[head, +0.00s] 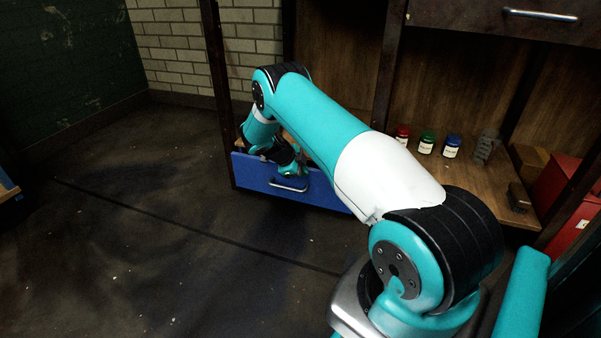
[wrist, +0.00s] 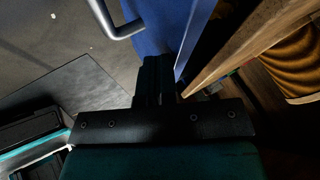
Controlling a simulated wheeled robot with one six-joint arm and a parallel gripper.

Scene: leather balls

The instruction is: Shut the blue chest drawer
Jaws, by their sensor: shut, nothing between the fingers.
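The blue drawer front (head: 255,178) is low at the left of the wooden cabinet, with a metal handle (head: 288,186) on its face. My gripper (head: 296,167) is at the drawer's top edge, just above the handle, partly hidden by my own arm. In the wrist view, my gripper's fingers (wrist: 158,72) are together and empty, right by the blue front (wrist: 155,35). The handle (wrist: 122,30) is to their upper left, and a wooden edge (wrist: 235,45) is to their right. I cannot tell whether the fingers touch the front. My arm hides much of the drawer, so its opening is unclear.
Red (head: 402,134), green (head: 426,142) and blue (head: 452,146) jars stand on the wooden shelf beside a small grey object (head: 485,148). A red box (head: 565,195) is at the right. The dark floor (head: 130,240) in front of the drawer is clear. A brick wall is behind.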

